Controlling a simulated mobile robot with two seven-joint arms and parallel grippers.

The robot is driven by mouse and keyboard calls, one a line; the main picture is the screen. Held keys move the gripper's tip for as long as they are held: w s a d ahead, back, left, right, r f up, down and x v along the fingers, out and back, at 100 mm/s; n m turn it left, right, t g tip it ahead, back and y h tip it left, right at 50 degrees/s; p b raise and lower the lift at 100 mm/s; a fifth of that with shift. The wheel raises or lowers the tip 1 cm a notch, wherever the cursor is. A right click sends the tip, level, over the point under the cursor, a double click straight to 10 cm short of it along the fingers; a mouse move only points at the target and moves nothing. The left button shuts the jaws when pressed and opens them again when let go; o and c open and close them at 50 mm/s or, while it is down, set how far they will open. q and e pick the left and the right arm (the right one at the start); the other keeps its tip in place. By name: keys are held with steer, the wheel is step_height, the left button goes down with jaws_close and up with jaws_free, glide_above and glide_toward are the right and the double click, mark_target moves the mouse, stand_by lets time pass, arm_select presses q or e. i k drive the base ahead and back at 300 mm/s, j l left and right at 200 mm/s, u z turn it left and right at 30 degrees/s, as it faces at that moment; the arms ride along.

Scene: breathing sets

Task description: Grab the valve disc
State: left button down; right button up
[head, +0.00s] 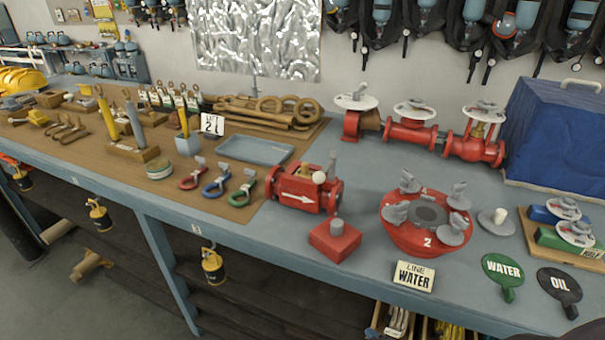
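A flat grey disc (496,224) with a pale upright peg lies on the blue-grey bench top (310,265), right of the round red flange (412,238) marked 2. It looks like the valve disc, though nothing labels it. The flange has several grey wing-shaped pieces around its rim and a dark centre. A red valve body (300,190) with a white arrow stands left of the flange. A red block (335,240) with a grey peg sits in front of that body.
A "LINE WATER" sign (414,276), a green WATER paddle (503,272) and a black OIL paddle (560,286) lie near the front edge. Red handwheel valves (411,131) stand behind. A blue case (555,140) is at the back right. Tools crowd the left.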

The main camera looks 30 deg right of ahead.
mark_target(304, 172)
steer(key=i+z, duration=0.1)
steer(key=z, duration=0.25)
steer(key=j+z, duration=0.15)
steer(key=z, duration=0.25)
steer(key=i+j+z, duration=0.1)
steer(key=z, duration=0.25)
steer(key=i+j+z, duration=0.1)
steer(key=j+z, duration=0.15)
steer(key=j, duration=0.15)
steer(key=j+z, duration=0.25)
steer(key=j, duration=0.15)
steer(key=i+j, duration=0.05)
